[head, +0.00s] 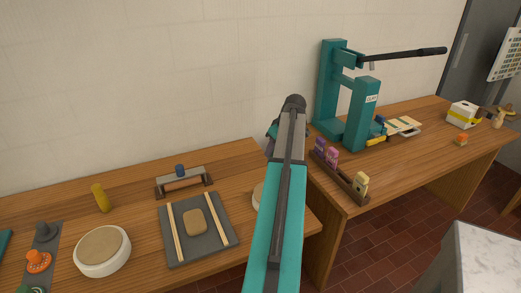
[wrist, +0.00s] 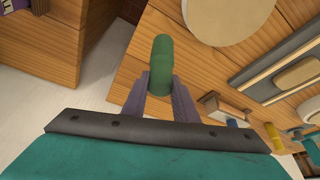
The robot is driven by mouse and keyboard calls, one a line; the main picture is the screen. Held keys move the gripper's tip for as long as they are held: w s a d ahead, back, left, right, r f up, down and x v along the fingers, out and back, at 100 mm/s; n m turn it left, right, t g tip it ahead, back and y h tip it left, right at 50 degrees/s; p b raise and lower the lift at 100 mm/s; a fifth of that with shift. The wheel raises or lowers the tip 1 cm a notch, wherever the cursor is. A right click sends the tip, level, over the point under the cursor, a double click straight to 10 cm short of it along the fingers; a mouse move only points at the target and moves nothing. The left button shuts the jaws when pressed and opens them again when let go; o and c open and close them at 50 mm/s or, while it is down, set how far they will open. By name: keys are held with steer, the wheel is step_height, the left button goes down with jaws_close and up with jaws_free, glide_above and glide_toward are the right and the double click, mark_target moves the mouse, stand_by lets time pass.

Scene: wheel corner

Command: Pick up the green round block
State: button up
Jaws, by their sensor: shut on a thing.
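In the wrist view, my gripper (wrist: 160,82) is shut on a green round block (wrist: 162,58). The block stands out beyond the fingertips, with the wooden table behind it. In the head view, my teal and grey arm reaches up the middle of the picture and hides the gripper and the block. Another green thing (head: 33,290) is partly cut off at the bottom left of the head view, in a grey strip holder (head: 43,262) with an orange and a grey piece.
A round white-rimmed board (head: 101,270), a yellow cylinder (head: 102,198) and a grey tray (head: 170,248) with a clay slab and sticks are on the left table. A teal press (head: 330,95) stands on the right table, behind a wooden rack (head: 345,188). A gap separates the tables.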

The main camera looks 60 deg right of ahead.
steer(key=shift+s+a+r+b, duration=0.1)
steer(key=shift+s+b, duration=0.05)
steer(key=shift+s, duration=0.9)
steer(key=shift+s+a+r+b, duration=0.1)
steer(key=shift+s+b, duration=0.05)
steer(key=shift+s, duration=0.85)
steer(key=shift+w, duration=0.1)
steer(key=w+a+r+n, duration=0.1)
steer(key=w+a+r, duration=0.1)
steer(key=w+a, duration=1.25)
steer(key=w+a+r+n, duration=0.1)
steer(key=w+a+r, duration=0.1)
steer(key=w+a, duration=1.2)
steer(key=w+a+r, duration=0.2)
steer(key=a, duration=1.7)
steer(key=w+a+r+y, duration=0.1)
steer(key=w+a, duration=0.1)
steer(key=a, duration=1.8)
steer(key=shift+w+a+r+n, duration=0.15)
steer(key=shift+a+r+n, duration=0.05)
steer(key=shift+r+n, duration=0.2)
